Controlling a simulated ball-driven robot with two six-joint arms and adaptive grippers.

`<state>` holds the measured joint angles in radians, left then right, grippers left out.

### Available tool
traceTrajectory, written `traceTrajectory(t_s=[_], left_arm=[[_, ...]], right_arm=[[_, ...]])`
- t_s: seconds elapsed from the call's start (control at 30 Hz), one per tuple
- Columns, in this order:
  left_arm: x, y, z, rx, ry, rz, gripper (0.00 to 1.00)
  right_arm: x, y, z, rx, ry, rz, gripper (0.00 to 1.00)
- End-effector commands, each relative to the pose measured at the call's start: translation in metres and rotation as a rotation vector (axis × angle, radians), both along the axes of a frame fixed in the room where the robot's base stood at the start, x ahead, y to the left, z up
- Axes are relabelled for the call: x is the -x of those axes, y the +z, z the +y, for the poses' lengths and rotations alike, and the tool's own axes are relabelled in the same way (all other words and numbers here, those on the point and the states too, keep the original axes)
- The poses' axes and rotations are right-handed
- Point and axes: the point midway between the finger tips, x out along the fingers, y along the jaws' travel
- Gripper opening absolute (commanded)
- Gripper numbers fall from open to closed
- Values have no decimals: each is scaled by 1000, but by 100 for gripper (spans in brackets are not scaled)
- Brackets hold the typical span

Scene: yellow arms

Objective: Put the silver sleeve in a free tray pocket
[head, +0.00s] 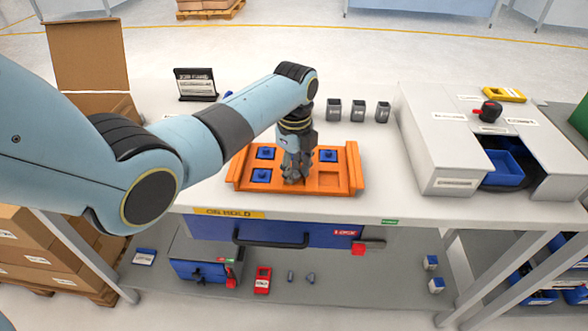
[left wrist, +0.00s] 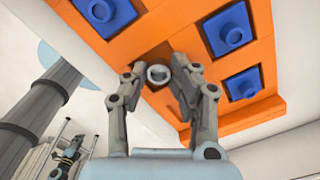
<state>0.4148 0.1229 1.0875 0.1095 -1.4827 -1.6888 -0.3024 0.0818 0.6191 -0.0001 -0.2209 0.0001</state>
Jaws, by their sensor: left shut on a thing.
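The orange tray (head: 347,181) lies on the white bench, with blue square pieces (head: 328,155) in some of its pockets. The tray (left wrist: 165,22) and three blue pieces (left wrist: 230,31) also show in the left wrist view. My left gripper (head: 293,179) points down over the middle of the tray. In the left wrist view its fingers (left wrist: 158,77) are shut on the silver sleeve (left wrist: 158,73), seen end-on as a grey ring. The sleeve is hardly visible in the head view. I cannot tell whether it touches the tray. My right gripper is not in view.
Several small dark grey bins (head: 358,110) stand behind the tray. A grey cabinet with a blue bin (head: 503,168) stands at the right. A black sign stand (head: 195,84) is at the back left. The bench is clear between tray and cabinet.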

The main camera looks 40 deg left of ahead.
Motion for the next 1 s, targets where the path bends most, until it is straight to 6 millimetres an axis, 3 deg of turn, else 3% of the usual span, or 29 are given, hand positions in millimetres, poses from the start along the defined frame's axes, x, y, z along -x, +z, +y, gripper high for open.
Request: traceTrajectory(t_s=[0.03,0.1,0.13,0.27,0.83,1.0], left_arm=[[13,-16,-3,7,0,30,0],[13,-16,-4,8,0,31,0],[13,-16,-4,8,0,31,30],[13,-16,-5,10,-1,32,47],[12,-13,-3,7,0,28,47],[10,7,-2,5,0,22,47]], right_arm=[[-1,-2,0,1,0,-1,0],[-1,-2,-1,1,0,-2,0],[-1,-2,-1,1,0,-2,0],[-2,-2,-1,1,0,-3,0],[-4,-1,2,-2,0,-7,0],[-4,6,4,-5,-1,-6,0]])
